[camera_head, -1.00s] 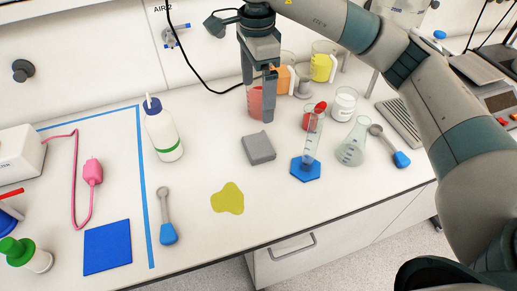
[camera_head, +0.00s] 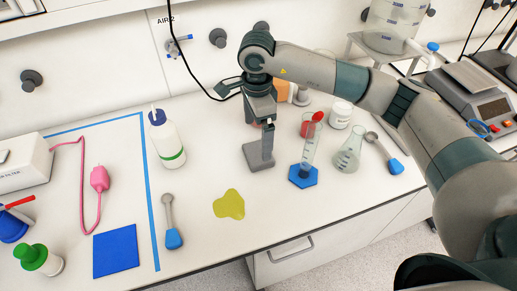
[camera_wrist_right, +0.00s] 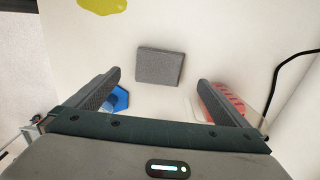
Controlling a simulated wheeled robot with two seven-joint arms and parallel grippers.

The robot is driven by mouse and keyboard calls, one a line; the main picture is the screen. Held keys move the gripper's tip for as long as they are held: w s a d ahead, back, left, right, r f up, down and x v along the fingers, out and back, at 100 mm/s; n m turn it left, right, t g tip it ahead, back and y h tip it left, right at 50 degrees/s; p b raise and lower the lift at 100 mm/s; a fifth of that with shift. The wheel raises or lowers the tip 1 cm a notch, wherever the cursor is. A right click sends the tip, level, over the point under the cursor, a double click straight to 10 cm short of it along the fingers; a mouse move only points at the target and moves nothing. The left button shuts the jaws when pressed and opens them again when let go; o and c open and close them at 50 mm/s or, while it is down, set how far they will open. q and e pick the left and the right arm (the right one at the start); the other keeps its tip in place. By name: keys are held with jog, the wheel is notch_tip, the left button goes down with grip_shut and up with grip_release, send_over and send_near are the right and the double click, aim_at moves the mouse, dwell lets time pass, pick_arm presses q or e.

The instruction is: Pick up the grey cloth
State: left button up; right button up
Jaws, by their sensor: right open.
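The grey cloth (camera_head: 252,158) is a folded square pad on the white bench, partly hidden by my gripper in the head view. In the right wrist view the cloth (camera_wrist_right: 160,67) lies whole, ahead of and between the two fingers. My right gripper (camera_head: 264,158) is open and points down over the cloth; its fingers (camera_wrist_right: 158,78) also show spread apart with nothing between them in the wrist view. Whether a fingertip touches the cloth cannot be told. My left gripper is not in view.
A graduated cylinder (camera_head: 309,147) on a blue base stands just right of the cloth, with a flask (camera_head: 348,158) beyond. A yellow spill (camera_head: 229,204) lies in front. A white bottle (camera_head: 166,142) stands left. A red beaker (camera_wrist_right: 222,103) is near one finger in the wrist view.

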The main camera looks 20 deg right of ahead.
aim_at(260, 151)
jog(key=shift+f, duration=0.95)
jog(key=f+p, duration=0.2)
jog(key=shift+d+p, duration=0.3)
jog(key=shift+p, duration=0.1)
notch_tip(260, 151, down, 2)
jog(key=shift+s+d+f+p, duration=0.1)
jog(key=shift+p, duration=0.4)
jog(key=shift+f, duration=0.5)
jog(key=c, duration=1.1)
